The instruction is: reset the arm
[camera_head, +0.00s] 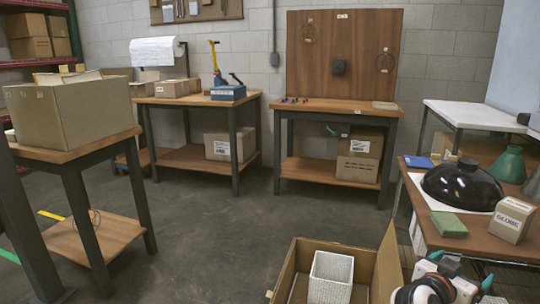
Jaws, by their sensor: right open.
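My right gripper (466,276) is at the bottom right, open, beside the right-hand wooden table; no object shows between its fingers. My arm partly hides it. A glossy black dome (465,186) rests on a white sheet on that table. A small carton labelled GLOBE (513,219) stands to its right, and a green block (449,225) lies in front of it. A green conical shade (508,164) is behind the dome. My left gripper is not in view.
An open carton (284,279) at bottom centre holds a white speckled box (331,277). A table with a large carton (70,114) stands at left. Two workbenches line the back wall, one with a pegboard-like panel (343,55). The concrete floor (225,225) between them is clear.

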